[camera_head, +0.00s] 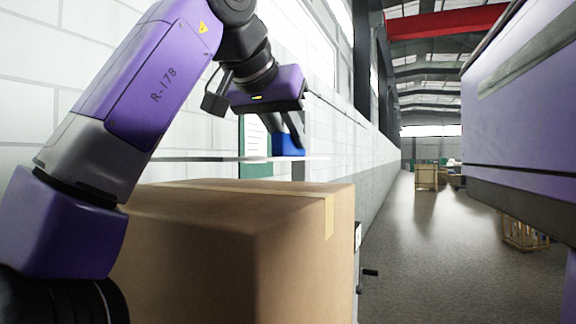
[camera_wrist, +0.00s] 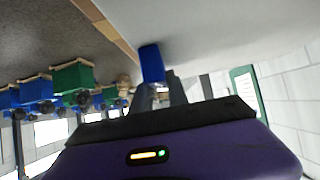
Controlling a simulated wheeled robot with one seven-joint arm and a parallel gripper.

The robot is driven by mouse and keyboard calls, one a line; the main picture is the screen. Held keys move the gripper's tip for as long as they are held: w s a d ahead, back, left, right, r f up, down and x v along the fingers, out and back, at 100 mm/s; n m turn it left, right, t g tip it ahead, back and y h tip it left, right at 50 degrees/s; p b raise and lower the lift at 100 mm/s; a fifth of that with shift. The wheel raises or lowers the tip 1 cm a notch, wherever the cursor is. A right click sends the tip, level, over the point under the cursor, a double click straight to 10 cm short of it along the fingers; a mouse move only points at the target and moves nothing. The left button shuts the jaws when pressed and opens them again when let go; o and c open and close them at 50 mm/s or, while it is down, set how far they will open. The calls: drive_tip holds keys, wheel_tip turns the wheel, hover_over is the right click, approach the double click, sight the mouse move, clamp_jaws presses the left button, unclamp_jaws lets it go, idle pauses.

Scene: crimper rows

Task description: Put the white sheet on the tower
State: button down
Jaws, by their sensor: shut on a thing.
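The white sheet (camera_head: 225,159) shows edge-on in the head view as a thin, nearly level plate just above a large cardboard box (camera_head: 290,225). A narrow gap shows between them. In the wrist view the sheet (camera_wrist: 225,30) is a broad pale surface. My gripper (camera_head: 290,138) points down, its fingers shut on a blue block (camera_head: 288,146) at the sheet's top face. The block (camera_wrist: 152,63) also shows between the fingers in the wrist view. Whether it is fixed to the sheet is hard to tell. The box appears to be the tower's top; its lower part is out of view.
A white block wall (camera_head: 340,140) runs close behind the box. A purple and grey structure (camera_head: 525,110) stands at the right. Wooden crates (camera_head: 426,177) stand far down the aisle. The grey floor (camera_head: 410,260) between is mostly clear.

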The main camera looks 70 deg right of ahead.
drive_tip(key=shift+f+p, duration=0.3)
drive_tip(key=shift+f, duration=2.4)
drive_tip(key=c, duration=1.3)
unclamp_jaws()
drive_tip(key=b+v, duration=0.2)
drive_tip(key=v, duration=1)
